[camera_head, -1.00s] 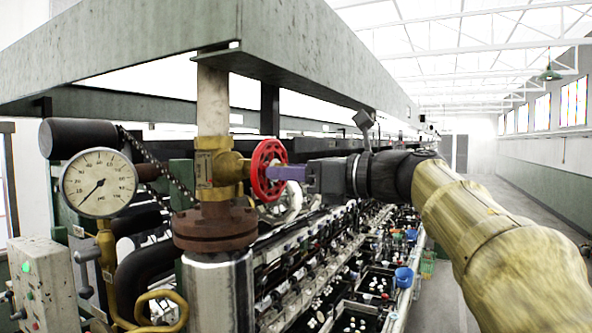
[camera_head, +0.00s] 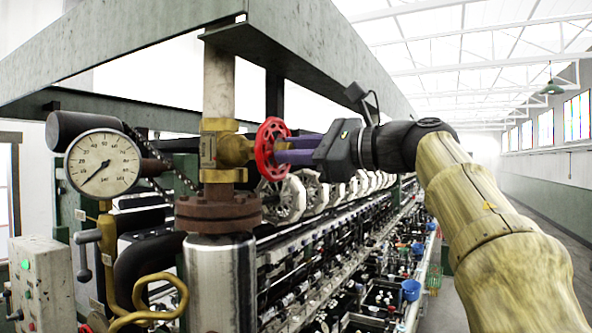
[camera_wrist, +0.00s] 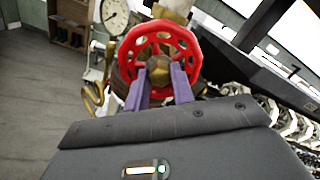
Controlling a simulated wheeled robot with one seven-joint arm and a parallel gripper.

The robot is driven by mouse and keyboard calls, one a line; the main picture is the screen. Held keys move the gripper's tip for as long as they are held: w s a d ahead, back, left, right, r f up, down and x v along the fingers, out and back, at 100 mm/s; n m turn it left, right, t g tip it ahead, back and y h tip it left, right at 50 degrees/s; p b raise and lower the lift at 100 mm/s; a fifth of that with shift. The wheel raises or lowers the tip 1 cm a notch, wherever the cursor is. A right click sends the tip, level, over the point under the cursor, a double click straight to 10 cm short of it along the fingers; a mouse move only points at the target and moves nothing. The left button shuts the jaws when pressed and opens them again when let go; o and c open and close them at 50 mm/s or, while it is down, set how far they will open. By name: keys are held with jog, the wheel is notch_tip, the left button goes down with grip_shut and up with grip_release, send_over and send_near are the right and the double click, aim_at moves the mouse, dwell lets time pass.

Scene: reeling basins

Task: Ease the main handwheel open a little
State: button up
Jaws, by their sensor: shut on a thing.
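The main handwheel (camera_head: 270,149) is a red wheel on a brass valve body (camera_head: 222,151) set in a vertical pipe. In the wrist view the handwheel (camera_wrist: 160,42) faces me, with a brass hub at its centre. My gripper (camera_head: 282,148) reaches it from the right, its two purple fingers pointing left at the wheel. In the wrist view my gripper (camera_wrist: 160,78) has a finger on each side of the hub, at the lower part of the wheel. The fingers are shut on the handwheel. The exact contact at the tips is partly hidden.
A round pressure gauge (camera_head: 103,163) stands left of the valve, its needle pointing lower left. A rusty flange (camera_head: 218,211) and steel cylinder lie below. A green beam (camera_head: 150,35) runs overhead. A control box (camera_head: 40,279) is at lower left. The aisle at right is clear.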

jog(key=n+b, duration=0.3)
jog(key=n, duration=0.6)
jog(key=shift+n+b, duration=0.3)
jog(key=shift+b, duration=0.1)
jog(key=o, duration=0.8)
jog(key=shift+o, duration=0.2)
jog(key=shift+d, duration=0.1)
jog(key=b+v, duration=0.1)
jog(key=v, duration=0.5)
jog(key=shift+s+d, duration=0.3)
